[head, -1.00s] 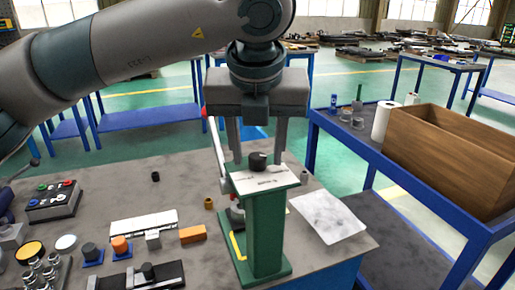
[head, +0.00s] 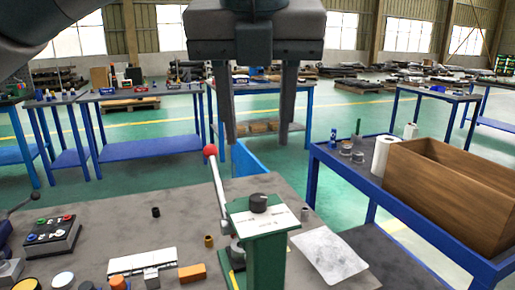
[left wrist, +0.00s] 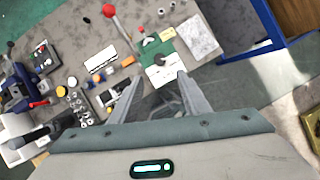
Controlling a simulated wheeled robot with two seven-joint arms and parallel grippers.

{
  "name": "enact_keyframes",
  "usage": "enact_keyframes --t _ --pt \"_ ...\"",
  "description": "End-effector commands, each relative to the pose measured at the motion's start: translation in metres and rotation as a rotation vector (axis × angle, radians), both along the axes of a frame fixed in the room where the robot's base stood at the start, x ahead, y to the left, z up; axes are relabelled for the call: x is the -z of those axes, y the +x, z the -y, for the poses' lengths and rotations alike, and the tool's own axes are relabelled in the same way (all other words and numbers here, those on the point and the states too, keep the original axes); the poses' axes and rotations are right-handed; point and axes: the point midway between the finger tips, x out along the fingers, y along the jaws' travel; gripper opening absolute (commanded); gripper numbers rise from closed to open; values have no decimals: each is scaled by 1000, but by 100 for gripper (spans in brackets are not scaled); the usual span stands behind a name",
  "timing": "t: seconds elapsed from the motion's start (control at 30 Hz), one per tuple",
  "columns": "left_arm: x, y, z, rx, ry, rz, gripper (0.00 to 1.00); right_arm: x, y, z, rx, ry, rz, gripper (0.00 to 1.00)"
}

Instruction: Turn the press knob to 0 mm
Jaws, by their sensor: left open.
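The press (head: 265,255) is a green column on the table. A white plate (head: 279,217) with print too small to read lies on its top. The black round knob (head: 259,202) stands on this plate; I cannot read its setting. In the left wrist view the knob (left wrist: 160,59) is just beyond the fingers. The press lever with a red ball (head: 210,150) stands at its left. My left gripper (head: 257,140) points down with its fingers apart, empty, above the knob and clear of it. My right gripper is in neither view.
A button box (head: 52,236), an orange block (head: 192,273) and small parts lie left of the press. A white sheet (head: 329,255) lies to its right. A blue cart (head: 350,178) with a wooden box (head: 450,180) stands at the right. The red-ball lever rises close to the gripper.

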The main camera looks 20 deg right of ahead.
Motion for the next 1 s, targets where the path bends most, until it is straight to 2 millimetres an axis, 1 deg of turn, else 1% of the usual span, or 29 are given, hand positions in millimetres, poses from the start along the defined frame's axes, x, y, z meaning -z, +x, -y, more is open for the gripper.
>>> enact_keyframes --t 0.03,0.1,0.3,1.0 --pt "-8 -3 -1 -1 0 1 43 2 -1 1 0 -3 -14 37" --pt "-16 -5 -2 -2 0 0 43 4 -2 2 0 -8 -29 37" --pt "-26 -10 -4 0 0 -1 43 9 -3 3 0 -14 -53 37" --pt "-27 -11 -4 0 0 -1 43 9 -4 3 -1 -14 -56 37"
